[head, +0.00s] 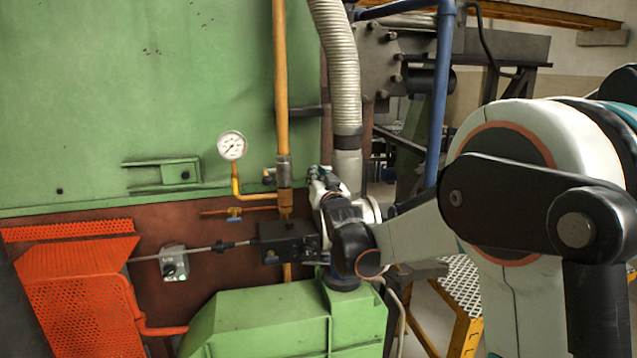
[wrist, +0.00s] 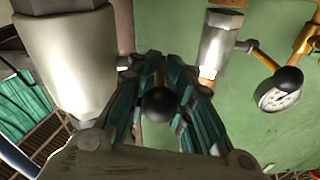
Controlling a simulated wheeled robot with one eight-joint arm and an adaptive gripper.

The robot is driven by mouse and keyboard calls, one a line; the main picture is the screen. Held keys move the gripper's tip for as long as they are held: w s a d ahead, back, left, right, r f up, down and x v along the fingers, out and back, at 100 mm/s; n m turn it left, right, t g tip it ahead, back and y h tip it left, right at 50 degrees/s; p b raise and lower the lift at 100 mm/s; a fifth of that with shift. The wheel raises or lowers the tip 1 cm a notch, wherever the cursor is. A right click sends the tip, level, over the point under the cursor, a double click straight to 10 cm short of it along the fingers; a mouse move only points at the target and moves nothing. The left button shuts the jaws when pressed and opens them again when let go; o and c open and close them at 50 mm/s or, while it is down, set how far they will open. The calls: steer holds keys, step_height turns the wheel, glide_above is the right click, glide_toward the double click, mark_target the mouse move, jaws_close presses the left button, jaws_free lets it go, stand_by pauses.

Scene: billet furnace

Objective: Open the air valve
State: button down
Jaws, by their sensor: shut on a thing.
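My gripper (head: 322,180) is at the pipes beside the green furnace wall, between the yellow pipe and the grey hose. In the wrist view its teal-lined fingers (wrist: 160,82) are closed around a lever with a black ball knob (wrist: 158,104), which I take to be the air valve's handle. The knob sits between the fingers. The valve body is hidden behind my gripper, so I cannot tell which pipe the lever belongs to.
A corrugated hose (head: 337,60) and a yellow pipe (head: 281,80) run down close to my gripper. A pressure gauge (head: 232,146) is to the left. A black box (head: 288,242) and a green housing (head: 270,322) lie below. A blue pipe (head: 441,95) stands at right.

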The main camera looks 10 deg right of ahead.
steer(key=t+b, duration=0.2)
steer(key=b, duration=0.1)
steer(key=f+t+b, duration=0.1)
steer(key=t+b, duration=0.1)
steer(key=b, duration=0.1)
steer(key=w+f+t+b, duration=0.1)
steer(key=t+b, duration=0.1)
steer(key=b, duration=0.1)
steer(key=shift+f, duration=0.2)
stand_by(0.3)
steer(key=c, duration=1.5)
jaws_free()
steer(key=shift+o, duration=0.2)
steer(key=shift+s, duration=0.15)
steer(key=v, duration=1.2)
steer(key=shift+w+f, duration=0.15)
steer(key=shift+w, duration=0.05)
